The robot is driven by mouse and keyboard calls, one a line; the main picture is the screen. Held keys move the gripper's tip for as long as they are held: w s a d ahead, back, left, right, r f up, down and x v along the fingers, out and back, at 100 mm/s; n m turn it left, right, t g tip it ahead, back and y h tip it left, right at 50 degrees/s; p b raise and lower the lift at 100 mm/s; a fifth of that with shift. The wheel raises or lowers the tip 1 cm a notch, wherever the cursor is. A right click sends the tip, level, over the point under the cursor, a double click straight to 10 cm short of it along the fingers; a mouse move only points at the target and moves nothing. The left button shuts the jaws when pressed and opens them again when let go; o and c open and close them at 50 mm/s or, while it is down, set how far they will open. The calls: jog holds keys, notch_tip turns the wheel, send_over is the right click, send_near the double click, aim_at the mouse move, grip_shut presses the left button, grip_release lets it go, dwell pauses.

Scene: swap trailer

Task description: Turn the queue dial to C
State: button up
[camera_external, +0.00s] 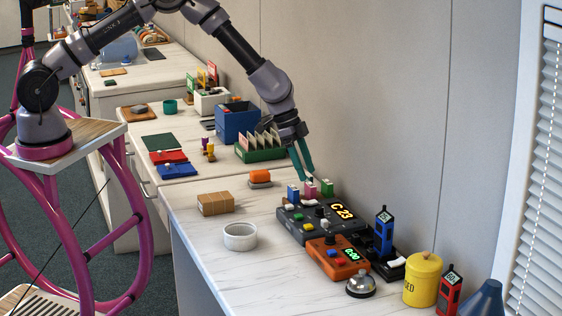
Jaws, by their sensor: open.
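A dark grey console (293,221) stands on the white counter, and its lit display (343,211) appears to read C 23. A small black knob (320,211) on its top may be the queue dial; its pointer is too small to read. Blue (293,192), pink (310,189) and green (327,188) pieces stand in a row along the console's back edge. My gripper (308,176), with green fingers, points down just above the pink piece. It is open, and I see nothing held. I cannot tell whether a fingertip touches the piece.
An orange box (325,262) with a green display sits in front of the console. A bell (361,285), a yellow canister (422,280) and a blue upright device (384,232) stand to the right. A white bowl (240,237) and a cardboard box (215,203) are left, with clear counter around.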

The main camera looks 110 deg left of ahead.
aim_at(320, 207)
jog(key=x, duration=1)
jog(key=shift+w+f, duration=0.2)
jog(key=shift+f, duration=0.1)
jog(key=shift+c, duration=0.3)
